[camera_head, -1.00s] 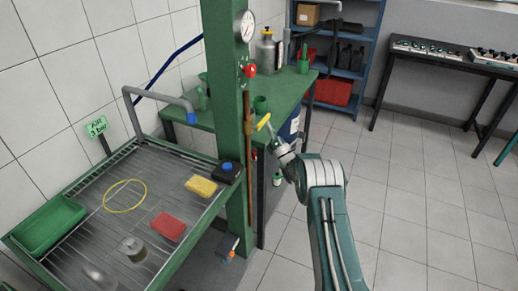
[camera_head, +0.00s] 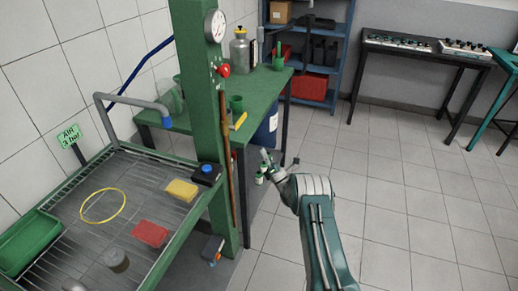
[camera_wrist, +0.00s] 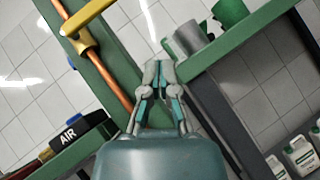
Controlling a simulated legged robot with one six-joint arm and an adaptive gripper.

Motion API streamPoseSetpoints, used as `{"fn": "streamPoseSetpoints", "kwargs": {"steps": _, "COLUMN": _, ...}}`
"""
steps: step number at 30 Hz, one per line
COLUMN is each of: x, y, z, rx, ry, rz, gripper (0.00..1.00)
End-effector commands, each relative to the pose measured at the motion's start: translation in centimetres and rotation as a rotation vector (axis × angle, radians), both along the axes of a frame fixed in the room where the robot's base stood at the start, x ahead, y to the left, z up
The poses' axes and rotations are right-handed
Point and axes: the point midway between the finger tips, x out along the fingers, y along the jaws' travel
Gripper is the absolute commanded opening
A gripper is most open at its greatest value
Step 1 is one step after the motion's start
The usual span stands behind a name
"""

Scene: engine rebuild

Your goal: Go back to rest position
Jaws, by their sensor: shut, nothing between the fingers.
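My gripper (camera_wrist: 158,75) is shut and empty in the wrist view, its fingertips together in front of a green post and a green table edge. In the head view my gripper (camera_head: 266,157) is small, at the end of my teal and white arm, to the right of the green post (camera_head: 203,110). It is held in the air, apart from the bench and the post as far as I can tell. Its fingertips are too small to make out clearly there.
A wash bench (camera_head: 150,205) at left carries a yellow ring (camera_head: 102,206), a yellow sponge (camera_head: 181,190), a red block (camera_head: 150,233) and a green tray (camera_head: 28,241). The tiled floor (camera_head: 400,220) at right is clear.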

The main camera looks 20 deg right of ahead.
Motion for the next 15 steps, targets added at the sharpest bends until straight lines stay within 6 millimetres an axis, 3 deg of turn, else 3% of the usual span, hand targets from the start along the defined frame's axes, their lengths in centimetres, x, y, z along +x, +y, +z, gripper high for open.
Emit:
{"fn": "streamPoseSetpoints", "kwargs": {"steps": 12, "x": 0.0, "y": 0.0, "z": 0.1, "rx": 0.001, "ry": 0.001, "rz": 0.000, "gripper": 0.00}}
{"fn": "streamPoseSetpoints", "kwargs": {"steps": 15, "x": 0.6, "y": 0.0, "z": 1.2, "rx": 0.013, "ry": 0.024, "rz": 0.002, "gripper": 0.00}}
